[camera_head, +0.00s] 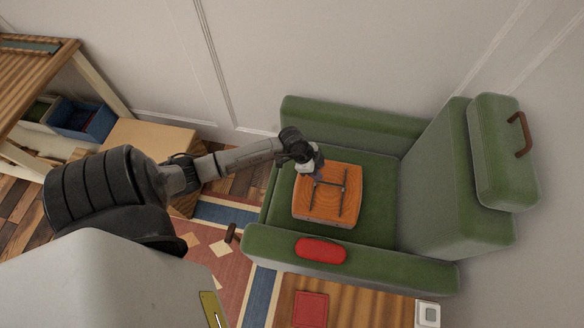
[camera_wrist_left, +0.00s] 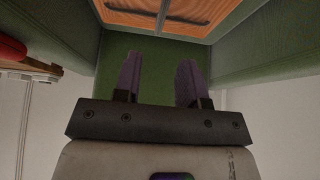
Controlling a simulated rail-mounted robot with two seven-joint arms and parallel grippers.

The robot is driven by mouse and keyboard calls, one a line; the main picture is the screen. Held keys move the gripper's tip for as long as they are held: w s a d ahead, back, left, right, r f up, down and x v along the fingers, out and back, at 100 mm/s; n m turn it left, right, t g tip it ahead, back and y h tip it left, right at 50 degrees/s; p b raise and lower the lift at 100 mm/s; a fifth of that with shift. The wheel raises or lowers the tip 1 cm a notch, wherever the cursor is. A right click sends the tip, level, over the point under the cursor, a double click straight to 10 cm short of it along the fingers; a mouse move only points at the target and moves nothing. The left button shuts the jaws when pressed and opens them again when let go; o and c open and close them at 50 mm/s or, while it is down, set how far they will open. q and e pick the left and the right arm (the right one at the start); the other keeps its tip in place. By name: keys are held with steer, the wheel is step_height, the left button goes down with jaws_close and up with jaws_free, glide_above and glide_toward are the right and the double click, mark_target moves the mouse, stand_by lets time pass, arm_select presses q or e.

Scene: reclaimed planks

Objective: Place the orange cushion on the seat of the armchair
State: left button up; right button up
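The orange cushion (camera_head: 322,206), wood-grained with dark straps, lies on the green seat (camera_head: 381,196) of the armchair (camera_head: 427,222). My left gripper (camera_head: 314,166) is at the cushion's far left corner, low over the seat. In the left wrist view its two purple fingers (camera_wrist_left: 160,65) are apart with nothing between them. The cushion (camera_wrist_left: 190,14) shows beyond the fingertips there, with green seat surface between, so they look apart from it. My right gripper is in neither view.
A red oblong object (camera_head: 320,250) lies on the near armrest (camera_head: 400,270). A wooden table (camera_head: 367,308) in front holds a red book-like item (camera_head: 309,310) and a white device (camera_head: 428,313). A shelf unit with a blue bin (camera_head: 82,120) and a wooden box (camera_head: 150,138) stand at left.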

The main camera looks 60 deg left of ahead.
arm_select(q)
steer(key=w+d+r+m+t+h, duration=0.1)
steer(key=w+d+r+t+h, duration=0.25)
steer(key=d+r+t, duration=0.55)
step_height(320, 180, up, 9)
steer(key=s+n+t+y, duration=0.3)
steer(key=n+t+y, duration=0.2)
steer(key=n+y, duration=0.1)
steer(key=s+a+f+n+g+y, duration=0.3)
steer(key=s+f+n+g+y, duration=0.25)
steer(key=s+g, duration=0.2)
steer(key=s+d+f+m+g+h, duration=0.1)
steer(key=s+d+m+g+h, duration=0.1)
steer(key=s+d+g, duration=0.2)
steer(key=s+d+f+m+g+h, duration=0.2)
steer(key=s+d+g, duration=0.1)
steer(key=s, duration=0.6)
steer(key=shift+s+d+m+g, duration=0.2)
steer(key=shift+d+m+g, duration=0.15)
steer(key=shift+d, duration=0.3)
